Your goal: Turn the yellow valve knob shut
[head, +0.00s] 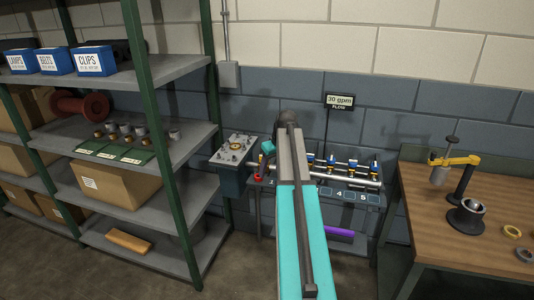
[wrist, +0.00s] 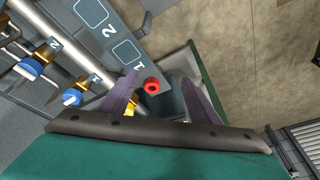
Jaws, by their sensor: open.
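A pipe rack (head: 345,183) with several brass valves and blue knobs stands against the wall. In the wrist view, two blue knobs (wrist: 32,68) on brass bodies are at the left, beside a panel (wrist: 108,25) numbered 1 and 2. My gripper (wrist: 160,68) is open and empty over the panel's end near label 1. Contact cannot be told.
A sign (head: 339,101) reads 30 gpm flow. A box with a round dial (head: 235,146) stands left of the rack. Shelving (head: 150,200) with cartons fills the left. A wooden bench (head: 440,220) with a yellow-armed stand (head: 455,161) is at the right.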

